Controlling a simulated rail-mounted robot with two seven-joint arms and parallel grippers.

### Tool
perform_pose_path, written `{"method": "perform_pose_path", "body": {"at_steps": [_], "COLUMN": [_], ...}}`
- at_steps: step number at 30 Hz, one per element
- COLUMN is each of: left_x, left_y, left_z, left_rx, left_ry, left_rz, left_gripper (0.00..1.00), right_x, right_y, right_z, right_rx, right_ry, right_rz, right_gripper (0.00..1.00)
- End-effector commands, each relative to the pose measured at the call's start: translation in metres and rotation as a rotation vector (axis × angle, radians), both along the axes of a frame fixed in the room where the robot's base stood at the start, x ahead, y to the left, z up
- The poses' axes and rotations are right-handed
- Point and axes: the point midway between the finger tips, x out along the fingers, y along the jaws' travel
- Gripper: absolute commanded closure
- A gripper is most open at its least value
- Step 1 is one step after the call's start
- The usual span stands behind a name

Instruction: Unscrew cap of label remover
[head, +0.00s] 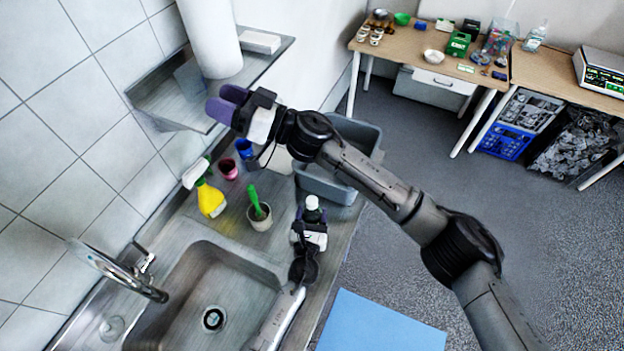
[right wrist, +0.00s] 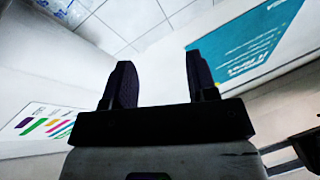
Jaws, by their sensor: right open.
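A small bottle with a pale green-white cap (head: 312,202), which looks like the label remover, stands upright at the right edge of the sink counter. My left gripper (head: 311,215) has its fingers around the bottle just below the cap; the lower part of the bottle is hidden by the gripper. The cap is on the bottle. My right gripper (head: 226,102) is up and to the left of the bottle, in front of the wall shelf. It is open, and its two dark fingers show apart with nothing between them in the right wrist view (right wrist: 157,85).
A yellow spray bottle (head: 211,200), a pot with a green brush (head: 260,214) and pink (head: 228,168) and blue (head: 244,148) cups stand left of the bottle. A grey bin (head: 330,187) is behind it. The sink (head: 245,275) lies front left.

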Motion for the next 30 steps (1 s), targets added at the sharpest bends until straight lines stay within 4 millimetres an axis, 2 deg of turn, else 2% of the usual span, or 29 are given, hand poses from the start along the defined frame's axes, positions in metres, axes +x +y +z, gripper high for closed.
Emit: {"method": "perform_pose_path", "body": {"at_steps": [4,7,10,14,20,24,30], "left_x": [0.000,0.000,0.000,0.000,0.000,0.000,0.000], "left_y": [0.000,0.000,0.000,0.000,0.000,0.000,0.000], "left_z": [0.000,0.000,0.000,0.000,0.000,0.000,0.000], "left_rx": [0.000,0.000,0.000,0.000,0.000,0.000,0.000], "left_ry": [0.000,0.000,0.000,0.000,0.000,0.000,0.000], "left_rz": [0.000,0.000,0.000,0.000,0.000,0.000,0.000], "left_gripper": [1.00,1.00,1.00,1.00,1.00,1.00,1.00], "right_x": [0.041,0.064,0.081,0.091,0.080,0.056,0.012], "right_y": [-0.016,-0.027,-0.039,-0.052,-0.070,-0.084,-0.106], "right_z": [-0.001,-0.013,-0.033,-0.067,-0.124,-0.159,-0.191], "right_rx": [0.057,0.057,0.025,-0.066,-0.299,-0.522,-0.871], "right_ry": [0.224,0.383,0.547,0.755,1.051,1.226,1.392], "right_rz": [-0.202,-0.328,-0.441,-0.565,-0.693,-0.738,-0.747], "right_gripper": [0.47,0.47,0.47,0.47,0.47,0.47,0.47]}}
